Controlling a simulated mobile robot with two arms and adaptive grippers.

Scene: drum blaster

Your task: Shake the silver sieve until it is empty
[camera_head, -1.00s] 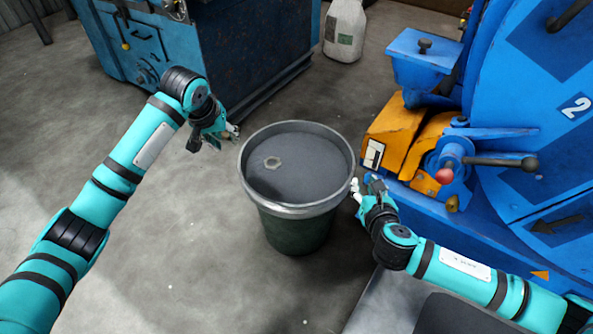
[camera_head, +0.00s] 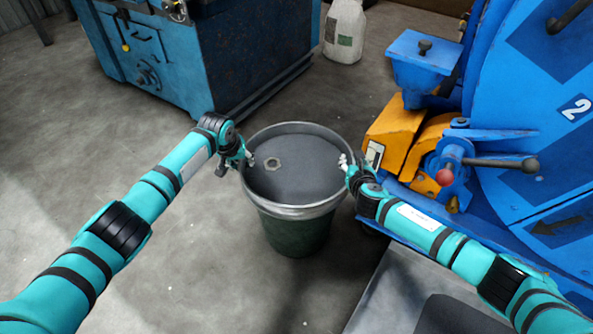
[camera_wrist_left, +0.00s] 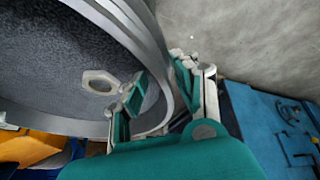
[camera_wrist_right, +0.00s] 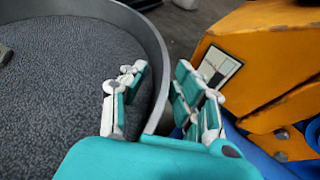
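The silver sieve (camera_head: 292,212) is a round pan with a metal rim on top of a dark green bin (camera_head: 297,237). Its floor is dark grey and speckled, and a pale hexagonal nut-like part (camera_head: 272,164) lies there, left of centre. The nut also shows in the left wrist view (camera_wrist_left: 99,82). My left gripper (camera_head: 246,162) is open at the sieve's left rim, one finger inside and one outside. My right gripper (camera_head: 347,166) is open at the right rim, its fingers likewise on both sides of the wall (camera_wrist_right: 157,60). Neither gripper is visibly closed on the rim.
A large blue drum machine (camera_head: 540,130) with an orange part (camera_head: 398,130) stands close on the right. A blue cabinet (camera_head: 240,60) stands at the back left, and a white canister (camera_head: 344,30) at the back. Open concrete floor lies at front left.

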